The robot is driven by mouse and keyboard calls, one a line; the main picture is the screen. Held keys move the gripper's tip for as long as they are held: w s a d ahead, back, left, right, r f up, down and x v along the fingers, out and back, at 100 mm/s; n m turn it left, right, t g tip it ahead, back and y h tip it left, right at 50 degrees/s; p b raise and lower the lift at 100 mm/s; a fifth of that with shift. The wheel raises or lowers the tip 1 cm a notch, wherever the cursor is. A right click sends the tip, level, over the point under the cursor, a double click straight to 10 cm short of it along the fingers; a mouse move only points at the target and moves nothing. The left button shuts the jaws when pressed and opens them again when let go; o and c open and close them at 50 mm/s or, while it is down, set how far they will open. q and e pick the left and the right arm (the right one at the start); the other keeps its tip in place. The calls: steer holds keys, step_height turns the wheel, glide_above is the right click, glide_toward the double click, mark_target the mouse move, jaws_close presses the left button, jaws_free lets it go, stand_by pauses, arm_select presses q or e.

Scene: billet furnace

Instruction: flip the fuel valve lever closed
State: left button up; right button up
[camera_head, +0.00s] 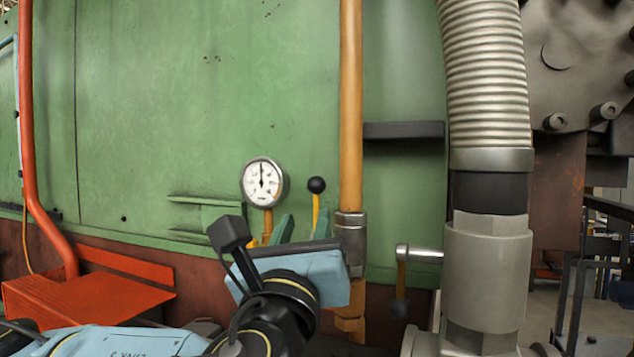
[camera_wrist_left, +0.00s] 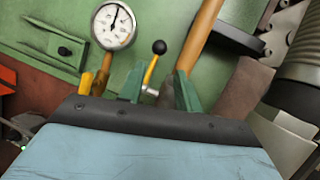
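A yellow lever with a black ball knob (camera_head: 316,186) stands upright, just right of a round gauge. The lever also shows in the left wrist view (camera_wrist_left: 158,48), with a metal pivot at its foot. My left gripper (camera_head: 305,217) is in front of the green machine wall, low beside the gauge. In the left wrist view its two green fingers (camera_wrist_left: 158,73) are apart, and the lever appears between them, nearer the left finger. I cannot tell whether a finger touches it. The lever's lower part is hidden behind my gripper in the head view. My right gripper is not in view.
The white gauge (camera_head: 263,182) is close left of the lever, and an orange vertical pipe (camera_head: 351,110) close right. A second ball-ended lever (camera_head: 401,278) hangs down further right, beside a thick ribbed hose (camera_head: 487,80). An orange-red box (camera_head: 70,300) is at lower left.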

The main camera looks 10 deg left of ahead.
mark_target(314, 187)
arm_select(q)
steer(key=p+x, duration=0.4)
steer(key=x, duration=0.7)
steer(key=shift+r, duration=0.15)
steer(key=shift+w, duration=0.45)
jaws_close()
